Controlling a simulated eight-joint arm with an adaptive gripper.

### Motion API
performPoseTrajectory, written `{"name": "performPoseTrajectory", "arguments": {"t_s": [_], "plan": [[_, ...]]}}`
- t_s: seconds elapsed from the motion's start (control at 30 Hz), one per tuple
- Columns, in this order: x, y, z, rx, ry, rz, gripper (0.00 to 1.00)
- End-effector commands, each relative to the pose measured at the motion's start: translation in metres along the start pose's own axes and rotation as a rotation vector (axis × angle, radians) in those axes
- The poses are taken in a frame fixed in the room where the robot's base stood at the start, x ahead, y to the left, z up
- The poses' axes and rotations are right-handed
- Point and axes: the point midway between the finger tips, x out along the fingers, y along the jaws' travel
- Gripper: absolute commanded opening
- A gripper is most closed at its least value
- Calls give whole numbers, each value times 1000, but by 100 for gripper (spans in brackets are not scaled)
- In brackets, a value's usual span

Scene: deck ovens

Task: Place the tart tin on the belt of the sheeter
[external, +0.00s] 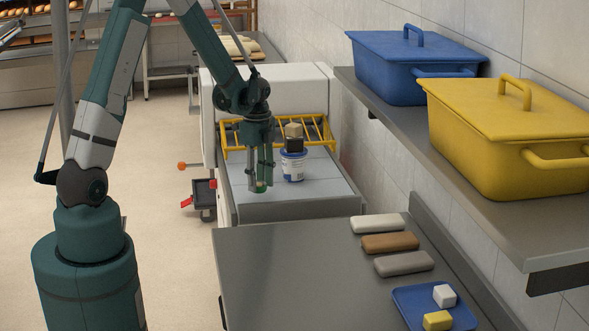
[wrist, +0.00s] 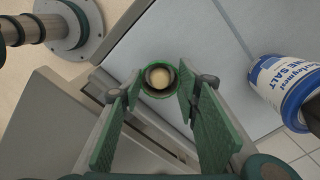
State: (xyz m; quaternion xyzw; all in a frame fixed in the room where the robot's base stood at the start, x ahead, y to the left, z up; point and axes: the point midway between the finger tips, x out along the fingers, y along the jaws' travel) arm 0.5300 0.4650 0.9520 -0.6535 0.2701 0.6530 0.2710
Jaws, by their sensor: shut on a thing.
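The tart tin (wrist: 160,79) is a small round piece with a green rim, a dark inside and a pale centre. It lies between the fingertips of my gripper (wrist: 157,90) in the wrist view. In the external view my gripper (external: 261,187) points down over the near left part of the sheeter's pale grey belt (external: 316,190), shut on the tin, which is mostly hidden by the fingers. The belt also shows behind the tin in the wrist view (wrist: 200,45). I cannot tell whether the tin touches the belt.
A blue and white salt tub (external: 293,168) stands on the belt just right of my gripper. A yellow guard (external: 318,128) crosses behind. The near counter (external: 300,270) holds several bars and a blue tray (external: 405,305). A shelf with lidded bins (external: 415,65) overhangs the right.

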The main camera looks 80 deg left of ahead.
Motion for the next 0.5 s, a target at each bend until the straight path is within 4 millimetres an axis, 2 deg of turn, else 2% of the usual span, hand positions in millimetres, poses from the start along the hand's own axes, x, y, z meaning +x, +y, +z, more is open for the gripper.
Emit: {"name": "performPoseTrajectory", "arguments": {"t_s": [0.23, 0.5], "plan": [[24, 0, 0, 0, 0, 0, 20], [30, 0, 0, 0, 0, 0, 20]]}}
